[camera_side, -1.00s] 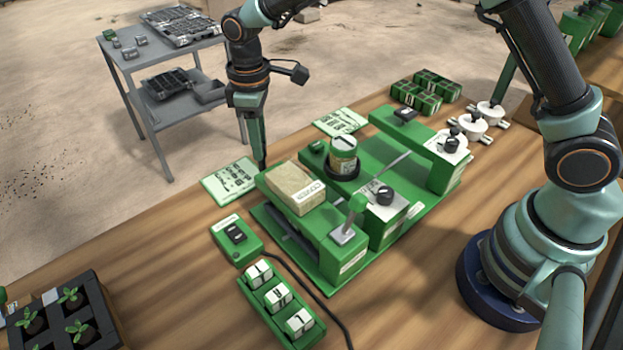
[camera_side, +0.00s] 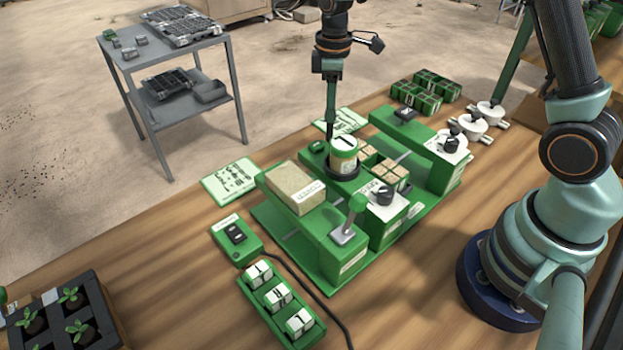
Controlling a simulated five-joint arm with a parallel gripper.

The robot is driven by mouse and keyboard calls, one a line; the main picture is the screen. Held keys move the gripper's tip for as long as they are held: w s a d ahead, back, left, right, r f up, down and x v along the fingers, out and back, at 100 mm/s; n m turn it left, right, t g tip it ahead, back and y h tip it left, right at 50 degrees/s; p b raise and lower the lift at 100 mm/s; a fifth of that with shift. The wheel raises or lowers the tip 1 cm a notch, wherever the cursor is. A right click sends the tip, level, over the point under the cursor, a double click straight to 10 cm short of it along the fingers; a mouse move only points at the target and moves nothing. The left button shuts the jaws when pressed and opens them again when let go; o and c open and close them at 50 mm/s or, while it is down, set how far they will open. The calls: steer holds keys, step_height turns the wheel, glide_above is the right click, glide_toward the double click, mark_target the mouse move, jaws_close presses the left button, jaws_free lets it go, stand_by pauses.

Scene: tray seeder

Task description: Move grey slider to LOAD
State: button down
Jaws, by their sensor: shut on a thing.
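The green seeder machine (camera_side: 270,222) stands on the wooden bench. My gripper (camera_side: 330,134) is shut behind the machine's middle, at the far side of the round green-and-white canister (camera_side: 343,152). Its jaws point down, and what they hold is hidden there; its motion fits a hold on the grey slider. I cannot make out the slider's body. A tray with brown-filled cells (camera_side: 391,170) shows between the canister and the right-hand block. The LOAD mark cannot be read.
A dark dial (camera_side: 384,195) is in front. A green switch box (camera_side: 236,238), seedling tray (camera_side: 72,318) and printed card (camera_side: 232,180) lie to the left.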

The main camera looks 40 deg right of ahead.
steer(key=shift+d+r, duration=0.1)
steer(key=shift+d, duration=0.15)
steer(key=c, duration=0.6)
jaws_free()
steer(key=shift+c, duration=0.2)
step_height(320, 180, up, 12)
